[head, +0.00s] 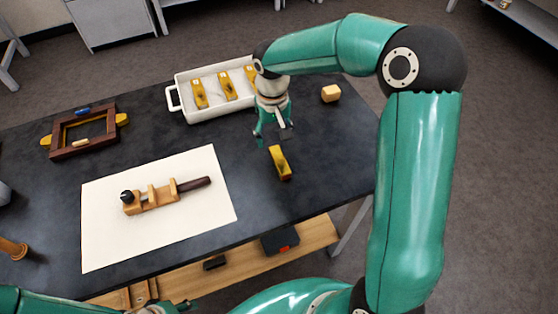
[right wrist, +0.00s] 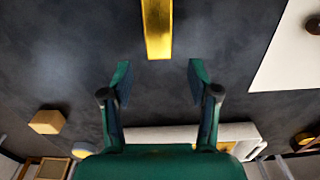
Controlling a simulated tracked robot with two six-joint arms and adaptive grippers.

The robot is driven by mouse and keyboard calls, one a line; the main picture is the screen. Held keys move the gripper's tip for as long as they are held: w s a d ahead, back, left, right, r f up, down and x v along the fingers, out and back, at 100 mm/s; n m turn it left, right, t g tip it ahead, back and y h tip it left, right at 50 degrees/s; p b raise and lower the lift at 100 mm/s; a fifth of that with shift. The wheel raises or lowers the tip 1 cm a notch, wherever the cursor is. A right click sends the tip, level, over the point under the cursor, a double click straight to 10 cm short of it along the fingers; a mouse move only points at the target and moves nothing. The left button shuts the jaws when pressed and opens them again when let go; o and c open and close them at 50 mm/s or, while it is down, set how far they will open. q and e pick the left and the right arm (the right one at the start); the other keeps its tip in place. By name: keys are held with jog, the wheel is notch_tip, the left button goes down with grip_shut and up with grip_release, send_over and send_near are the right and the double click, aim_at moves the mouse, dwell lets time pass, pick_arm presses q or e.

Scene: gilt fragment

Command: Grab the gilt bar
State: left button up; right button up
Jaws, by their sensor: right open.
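A gilt bar (head: 280,162) lies alone on the dark table, right of the white sheet. In the right wrist view the bar (right wrist: 157,28) shows at the top centre, its near end just beyond the fingertips. My right gripper (head: 272,134) is open and empty, a little behind the bar on its tray side. In the right wrist view its fingers (right wrist: 159,72) are spread wide and roughly in line with the bar, which is not between them.
A white tray (head: 173,98) with similar gilt pieces stands behind my right gripper. A small wooden block (head: 330,93) sits at the back right. A wooden clamp-like tool (head: 155,199) lies on the white sheet (head: 110,238). A dark wooden frame (head: 58,146) is at the left.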

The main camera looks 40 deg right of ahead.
aim_at(274, 146)
notch_tip(274, 146, down, 4)
jog(key=shift+f+p, duration=0.1)
jog(key=shift+p, duration=0.2)
jog(key=shift+c, duration=0.3)
jog(key=c, duration=1.1)
